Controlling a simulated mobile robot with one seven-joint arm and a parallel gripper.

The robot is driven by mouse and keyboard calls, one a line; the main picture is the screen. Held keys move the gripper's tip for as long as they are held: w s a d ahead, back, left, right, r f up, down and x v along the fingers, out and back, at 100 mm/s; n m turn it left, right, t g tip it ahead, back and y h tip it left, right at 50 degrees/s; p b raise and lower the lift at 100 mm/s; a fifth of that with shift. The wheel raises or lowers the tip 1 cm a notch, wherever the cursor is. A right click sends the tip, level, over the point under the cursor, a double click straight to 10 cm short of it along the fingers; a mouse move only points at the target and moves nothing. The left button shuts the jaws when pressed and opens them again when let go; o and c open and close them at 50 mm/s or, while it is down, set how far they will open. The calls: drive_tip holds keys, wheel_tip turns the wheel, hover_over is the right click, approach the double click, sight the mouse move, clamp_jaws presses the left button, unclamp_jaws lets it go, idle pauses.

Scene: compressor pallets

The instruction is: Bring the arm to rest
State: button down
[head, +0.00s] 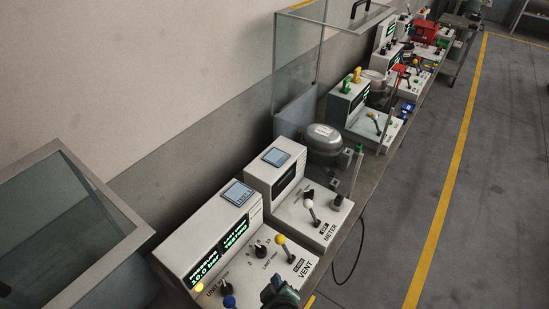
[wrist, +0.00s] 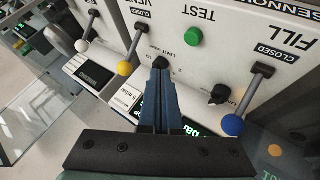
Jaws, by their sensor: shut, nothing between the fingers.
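My gripper (wrist: 160,68) is shut and empty in the wrist view, its two dark blue fingers together. The fingertips overlap the small black limit knob in that view; I cannot tell whether they touch it. They are over the light control panel (wrist: 225,50) with FILL, TEST and VENT labels. A blue-ball lever (wrist: 232,125) is to their right and a yellow-ball lever (wrist: 124,68) to their left. In the head view, a dark part of my arm's end shows at the bottom edge by the VENT panel (head: 210,240); the fingertips are not clear there.
The METER unit (head: 285,190) with its white-ball lever stands beside the VENT panel. A grey compressor (head: 322,140) and a clear guard (head: 298,75) are behind it. An open clear cover (head: 100,185) is at left. The floor right of the bench is free.

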drive_tip(key=w+r+m+t+b, duration=0.15)
drive_tip(key=w+r, duration=0.35)
drive_tip(key=r, duration=0.5)
drive_tip(key=w+r+m+t, duration=0.1)
drive_tip(key=w+r+t, duration=0.3)
drive_tip(key=r, duration=0.5)
wheel_tip(320, 180, up, 19)
drive_tip(key=w+m+t+b, duration=0.1)
drive_tip(key=w+m+t, duration=0.1)
drive_tip(key=m+t, duration=0.15)
drive_tip(key=s+r+m+t, duration=0.1)
drive_tip(key=s+r+t, duration=0.2)
drive_tip(key=r, duration=0.6)
drive_tip(key=s+r+m+t+b, duration=0.1)
drive_tip(key=s+r+t, duration=0.2)
drive_tip(key=s+r, duration=0.5)
drive_tip(key=s+r+m+t+h+b, duration=0.1)
drive_tip(key=s+r, duration=0.5)
drive_tip(key=r, duration=0.6)
drive_tip(key=shift+a+r+m+t, duration=0.2)
drive_tip(key=shift+m+t, duration=0.4)
drive_tip(key=shift+t, duration=0.5)
